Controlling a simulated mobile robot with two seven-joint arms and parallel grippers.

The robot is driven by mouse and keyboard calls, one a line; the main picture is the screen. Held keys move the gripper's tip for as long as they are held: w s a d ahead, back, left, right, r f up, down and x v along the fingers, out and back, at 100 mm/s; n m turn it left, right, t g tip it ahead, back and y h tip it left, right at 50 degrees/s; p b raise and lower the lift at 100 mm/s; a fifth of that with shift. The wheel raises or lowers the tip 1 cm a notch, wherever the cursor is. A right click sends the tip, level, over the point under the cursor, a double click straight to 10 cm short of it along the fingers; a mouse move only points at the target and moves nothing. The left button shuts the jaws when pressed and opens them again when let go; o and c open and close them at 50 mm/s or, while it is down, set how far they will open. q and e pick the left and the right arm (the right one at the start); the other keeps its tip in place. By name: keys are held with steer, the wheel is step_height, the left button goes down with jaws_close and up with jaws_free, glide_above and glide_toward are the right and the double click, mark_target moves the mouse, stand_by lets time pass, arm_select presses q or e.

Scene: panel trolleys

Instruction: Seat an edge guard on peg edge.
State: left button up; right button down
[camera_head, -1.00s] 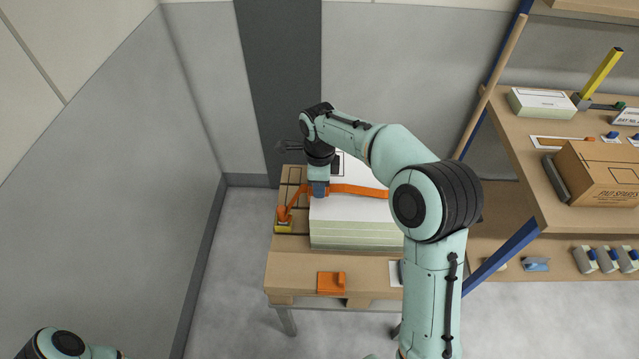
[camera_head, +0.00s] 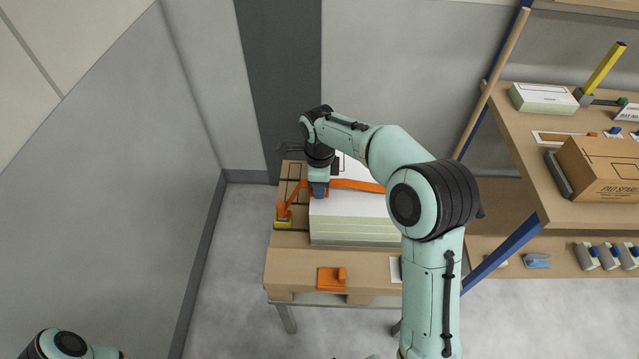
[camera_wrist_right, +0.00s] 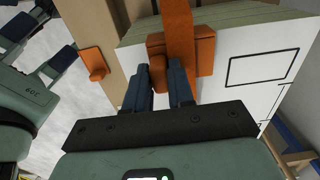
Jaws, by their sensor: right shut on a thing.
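My right gripper (camera_wrist_right: 166,84) is shut on an orange edge guard (camera_wrist_right: 205,52) at the left top edge of the white panel stack (camera_head: 350,208). In the right wrist view, the guard lies at the edge where the orange strap (camera_wrist_right: 178,18) crosses. I cannot tell whether it sits flush. In the head view my gripper hides the guard. A second orange guard (camera_head: 331,278) lies on the trolley's front. My left gripper (camera_wrist_right: 42,42) shows open and empty.
The wooden trolley deck (camera_head: 300,262) has bare room in front of the stack. A shelf rack (camera_head: 520,150) with a cardboard box (camera_head: 600,172) and several small parts stands at the right. A grey wall (camera_head: 110,180) bounds the left, with clear floor between.

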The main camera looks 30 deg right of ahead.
arm_select(q)
steer(key=shift+s+f+b, duration=0.3)
steer(key=shift+f, duration=0.15)
arm_select(e)
steer(key=shift+f, duration=0.8)
steer(key=c, duration=0.9)
jaws_free()
steer(key=shift+r+p, duration=1.25)
steer(key=shift+r, duration=1.2)
steer(key=shift+r+p, duration=0.7)
steer(key=shift+r, duration=0.95)
arm_select(q)
steer(key=w+r, duration=0.4)
steer(key=r, duration=0.1)
steer(key=shift+w, duration=0.15)
arm_select(e)
steer(key=shift+f, duration=0.1)
